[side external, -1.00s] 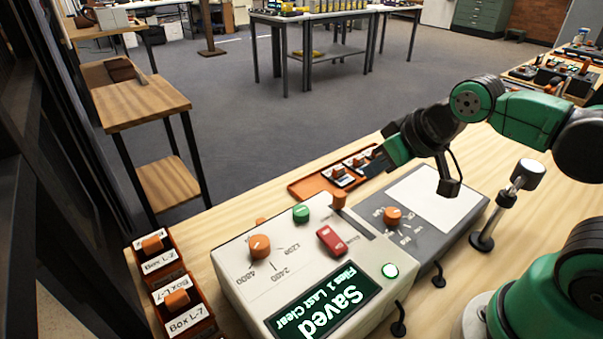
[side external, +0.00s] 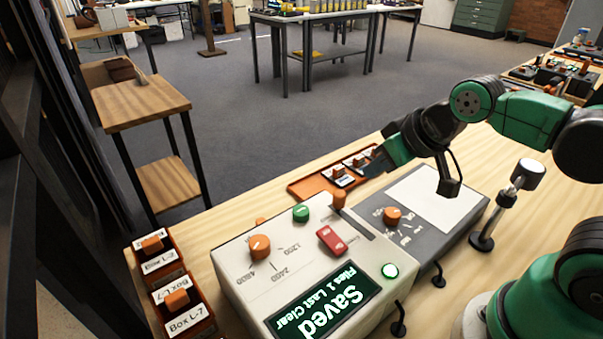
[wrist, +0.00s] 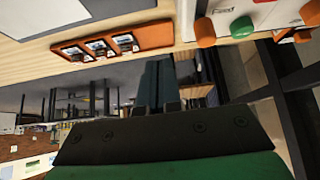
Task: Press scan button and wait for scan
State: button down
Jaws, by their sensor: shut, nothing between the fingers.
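The light-grey scanner box (side external: 232,262) stands on the wooden bench. Its display (side external: 325,303) reads "Saved", "Files 1" and "Last Clear". On its top are a green button (side external: 301,213), a red switch (side external: 332,240), an orange dial (side external: 260,247) and a lit green round button (side external: 390,271); I cannot read which one is labelled scan. The green button also shows in the wrist view (wrist: 241,27). My gripper (side external: 374,165) is shut and empty, above the bench behind the scanner, apart from the buttons. Its dark fingers (wrist: 158,82) show in the wrist view.
A grey scanner bed with a white sheet (side external: 438,207) adjoins the box. An orange tray (side external: 308,188) with several small labelled boxes lies beyond it. Two orange boxes labelled L-7 (side external: 190,318) and L-2 (side external: 160,262) stand at left. A small post (side external: 505,205) stands at right.

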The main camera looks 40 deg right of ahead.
notch_tip(320, 180, up, 7)
jog(key=n+t+y, duration=0.2)
jog(key=n, duration=0.9)
send_over(306, 212)
jog(key=shift+f, duration=0.2)
jog(key=shift+f, duration=0.15)
jog(key=shift+f, duration=4.3)
jog(key=shift+f, duration=0.15)
jog(key=shift+f, duration=0.25)
